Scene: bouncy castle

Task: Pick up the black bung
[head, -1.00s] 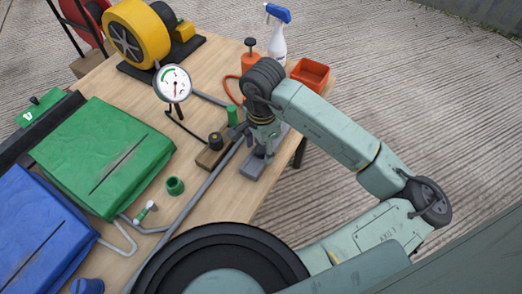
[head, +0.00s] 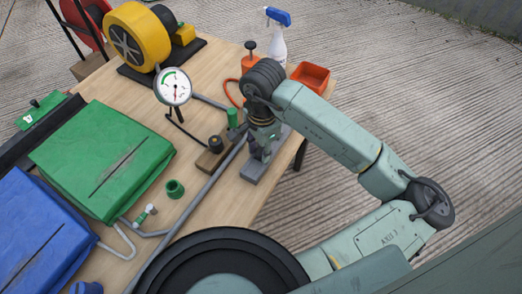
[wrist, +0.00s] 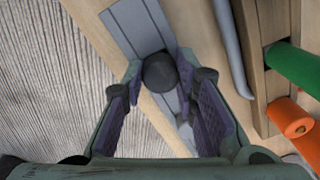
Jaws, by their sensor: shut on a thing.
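The black bung (wrist: 160,71) is a dark, rounded piece between my fingertips in the wrist view. My gripper (wrist: 160,78) is shut on it, with a purple-lined finger on either side. The bung's lower part is hidden from this view. Below it lies a flat grey plate (wrist: 130,22) on the wooden table. In the head view my gripper (head: 262,150) points down over the grey plate (head: 256,170), near the table's right edge; the bung cannot be made out there.
A green cylinder (head: 233,118), orange tray (head: 311,76) and spray bottle (head: 278,45) are close behind. A gauge (head: 173,86) stands further left.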

